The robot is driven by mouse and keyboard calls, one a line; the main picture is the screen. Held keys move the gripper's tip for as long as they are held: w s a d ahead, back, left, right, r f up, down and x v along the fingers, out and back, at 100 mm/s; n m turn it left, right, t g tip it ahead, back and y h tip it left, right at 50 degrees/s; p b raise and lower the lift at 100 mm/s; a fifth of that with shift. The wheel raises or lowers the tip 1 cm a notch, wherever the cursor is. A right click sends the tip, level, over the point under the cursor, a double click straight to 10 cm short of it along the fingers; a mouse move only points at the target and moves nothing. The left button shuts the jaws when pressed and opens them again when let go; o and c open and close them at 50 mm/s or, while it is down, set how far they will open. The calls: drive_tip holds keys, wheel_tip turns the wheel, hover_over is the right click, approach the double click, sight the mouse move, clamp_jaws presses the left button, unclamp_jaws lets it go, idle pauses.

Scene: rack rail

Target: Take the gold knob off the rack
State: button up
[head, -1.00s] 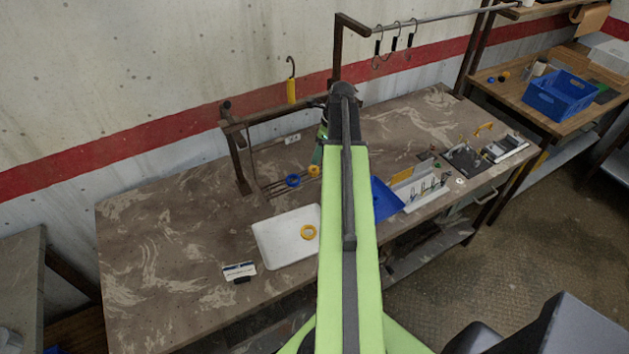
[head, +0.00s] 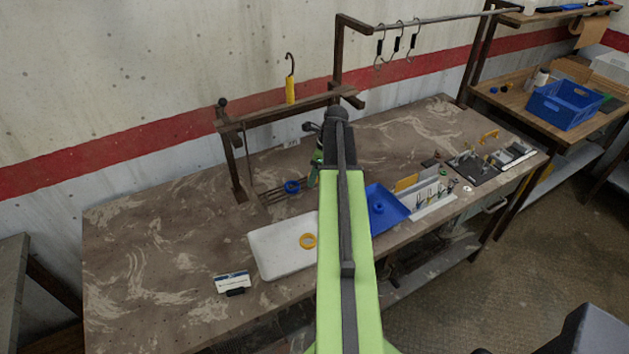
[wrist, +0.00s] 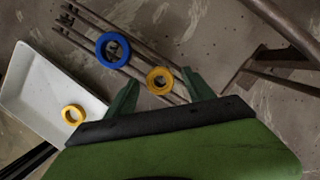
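In the wrist view, a gold ring-shaped piece (wrist: 160,80), likely the gold knob, sits at the dark rods of the rack (wrist: 80,45). My gripper (wrist: 159,77) is open, with its green fingers on either side of this piece and visible gaps. I cannot tell how far above it the fingertips are. A blue ring (wrist: 113,49) is on the rods to its left, and it also shows in the head view (head: 292,187). In the head view my gripper (head: 314,172) is at the rods, and the rack's gold piece is hidden behind my arm.
A second gold ring (head: 308,241) lies in the white tray (head: 270,262). A dark frame (head: 285,110) with a yellow-handled hook (head: 290,85) stands behind the rods. A blue tray (head: 392,200) lies to the right.

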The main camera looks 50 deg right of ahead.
clamp_jaws()
drive_tip(key=shift+r, duration=0.15)
